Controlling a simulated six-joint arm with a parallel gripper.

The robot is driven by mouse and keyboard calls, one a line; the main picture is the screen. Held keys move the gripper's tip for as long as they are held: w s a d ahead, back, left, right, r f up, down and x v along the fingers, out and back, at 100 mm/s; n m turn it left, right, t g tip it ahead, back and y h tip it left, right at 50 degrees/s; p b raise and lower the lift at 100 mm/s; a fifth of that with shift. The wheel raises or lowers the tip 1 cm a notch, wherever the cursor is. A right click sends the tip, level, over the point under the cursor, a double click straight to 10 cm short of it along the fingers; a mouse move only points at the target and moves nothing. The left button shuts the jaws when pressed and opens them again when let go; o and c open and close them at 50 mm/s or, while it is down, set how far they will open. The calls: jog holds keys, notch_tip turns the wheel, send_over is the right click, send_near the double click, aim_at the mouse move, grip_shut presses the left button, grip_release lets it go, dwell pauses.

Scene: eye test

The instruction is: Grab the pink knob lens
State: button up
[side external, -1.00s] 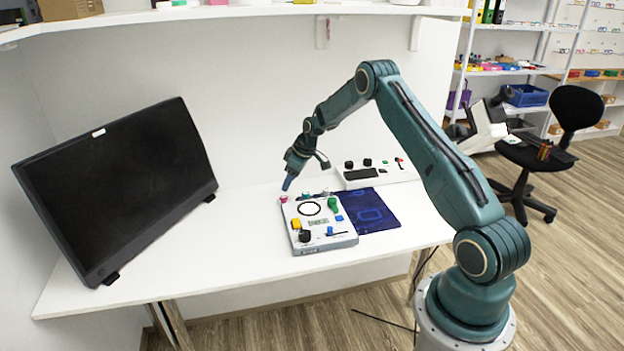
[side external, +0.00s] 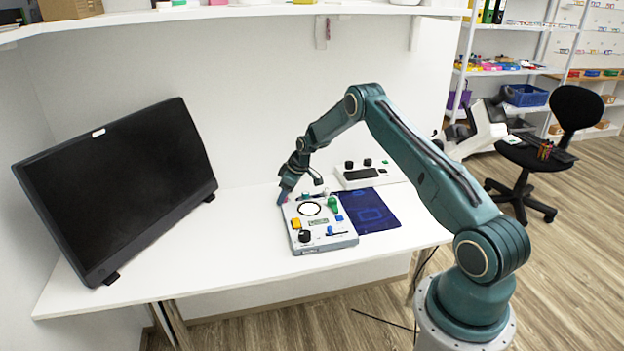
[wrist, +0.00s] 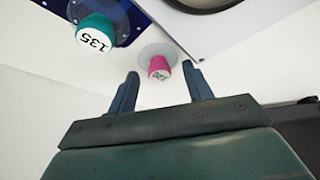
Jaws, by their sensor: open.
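In the side view my gripper (side external: 282,197) points down at the panel's far left corner and hides most or all of the pink knob. The jaws hold nothing.
The control box (side external: 325,243) also bears green, yellow, black and blue controls. A blue mat (side external: 385,217) lies beside it, and a monitor (side external: 115,190) stands left.

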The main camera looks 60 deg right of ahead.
jog(key=shift+w+f, duration=0.15)
jog(key=shift+f, duration=0.2)
jog(key=shift+c, duration=0.4)
jog(key=c, duration=1)
